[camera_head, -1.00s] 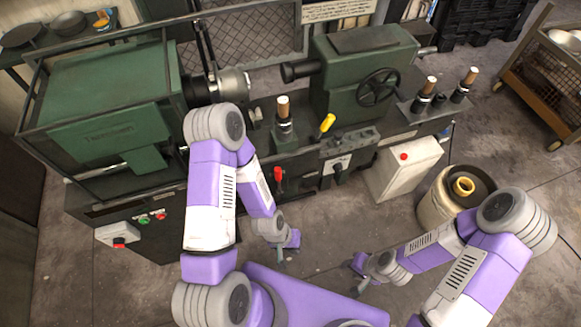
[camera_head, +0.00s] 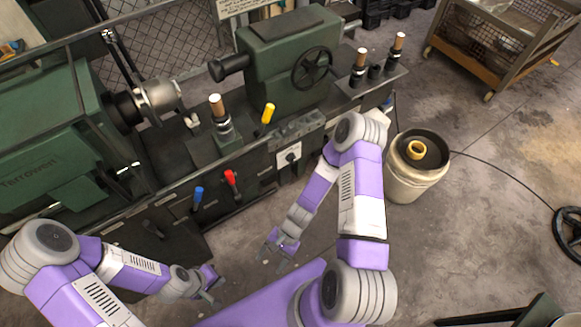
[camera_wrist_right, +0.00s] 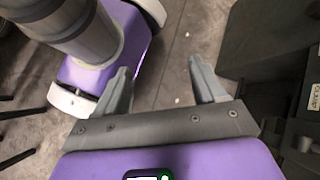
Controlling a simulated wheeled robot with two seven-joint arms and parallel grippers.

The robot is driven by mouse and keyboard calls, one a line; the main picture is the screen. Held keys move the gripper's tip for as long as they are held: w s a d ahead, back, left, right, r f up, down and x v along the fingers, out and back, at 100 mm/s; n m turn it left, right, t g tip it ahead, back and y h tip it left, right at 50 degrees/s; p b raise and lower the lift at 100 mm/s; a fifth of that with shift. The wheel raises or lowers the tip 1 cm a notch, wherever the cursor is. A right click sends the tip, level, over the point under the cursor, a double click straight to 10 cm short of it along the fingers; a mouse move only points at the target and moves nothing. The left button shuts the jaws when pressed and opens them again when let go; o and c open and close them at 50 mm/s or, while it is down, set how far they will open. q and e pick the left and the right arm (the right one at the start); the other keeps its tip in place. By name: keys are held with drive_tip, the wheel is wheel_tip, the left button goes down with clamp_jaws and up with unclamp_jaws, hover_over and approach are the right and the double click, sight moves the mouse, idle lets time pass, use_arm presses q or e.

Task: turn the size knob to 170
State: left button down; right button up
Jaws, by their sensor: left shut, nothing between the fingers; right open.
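A small dark knob (camera_head: 291,157) sits on a white plate on the front of the green lathe (camera_head: 290,65); I cannot read its marks or setting, and cannot be sure it is the size knob. My left gripper (camera_head: 213,290) is shut and empty, low at the lower left, apart from the machine. My right gripper (camera_head: 276,258) is open and empty, in front of and below the plate, touching nothing. In the right wrist view its two fingers (camera_wrist_right: 160,85) stand apart over bare floor. A labelled panel shows partly at that view's right edge.
A yellow-handled lever (camera_head: 267,113), a red lever (camera_head: 231,178) and a blue lever (camera_head: 198,195) stick out from the lathe's front. A drum (camera_head: 402,185) stands right of my right arm. A wheeled cage cart (camera_head: 490,40) is at the back right.

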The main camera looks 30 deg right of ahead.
sight(294, 161)
drive_tip(key=w+d+f+m+t+y+b, duration=0.1)
drive_tip(key=w+d+m+t+y+b, duration=0.15)
drive_tip(key=w+m+t, duration=0.4)
drive_tip(key=w+d+f+m+t+y+b, duration=0.1)
drive_tip(key=w+f+m+t+y+b, duration=0.2)
drive_tip(key=w+m, duration=0.6)
drive_tip(key=w+d+f+m+t+h+b, duration=0.1)
drive_tip(key=w+d+m+t+h, duration=0.25)
drive_tip(key=d, duration=0.45)
drive_tip(key=w+d+m+t+h+b, duration=0.1)
drive_tip(key=w+d+m+t+h, duration=0.3)
drive_tip(key=d, duration=0.3)
drive_tip(key=w+d+f+m+t+h+b, duration=0.1)
drive_tip(key=w+d+m+t+h, duration=0.2)
drive_tip(key=d+h, duration=0.4)
drive_tip(key=shift+m+y, duration=0.5)
drive_tip(key=shift+y, duration=0.1)
drive_tip(key=w+b, duration=0.1)
drive_tip(key=w, duration=0.1)
drive_tip(key=w+d+b, duration=0.1)
drive_tip(key=w, duration=0.2)
drive_tip(key=shift+f+b, duration=0.1)
drive_tip(key=shift+b, duration=0.2)
drive_tip(key=shift+w, duration=0.55)
